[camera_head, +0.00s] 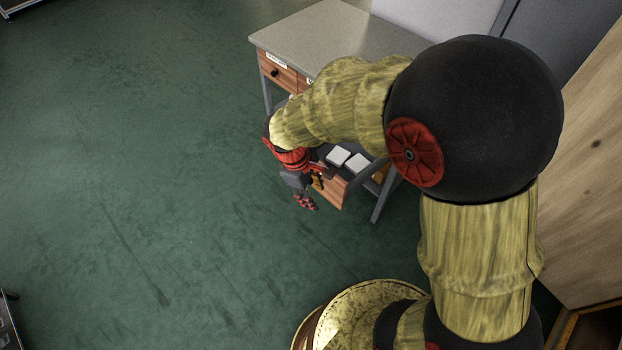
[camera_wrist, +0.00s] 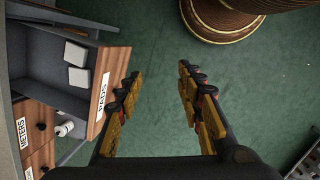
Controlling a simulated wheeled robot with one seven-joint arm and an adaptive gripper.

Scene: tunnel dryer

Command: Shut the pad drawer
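The pad drawer (camera_wrist: 116,66) is pulled out from the desk and has a wooden front labelled PADS. It holds two white pads (camera_wrist: 78,76) on its grey floor. In the head view, the drawer (camera_head: 333,191) shows partly behind my arm and gripper. My gripper (camera_head: 307,191) is just outside the drawer front. In the wrist view, my gripper (camera_wrist: 158,76) has its fingers wide apart with only green floor between them. The left finger is close beside the drawer front; I cannot tell whether it touches. The drawer's handle is not visible.
The grey-topped desk (camera_head: 325,35) has another drawer (camera_head: 277,71) with a dark knob. A drawer labelled METERS (camera_wrist: 38,125) and a white object (camera_wrist: 65,128) are near the pad drawer. A wooden panel (camera_head: 585,170) stands at right. Green floor is clear at left.

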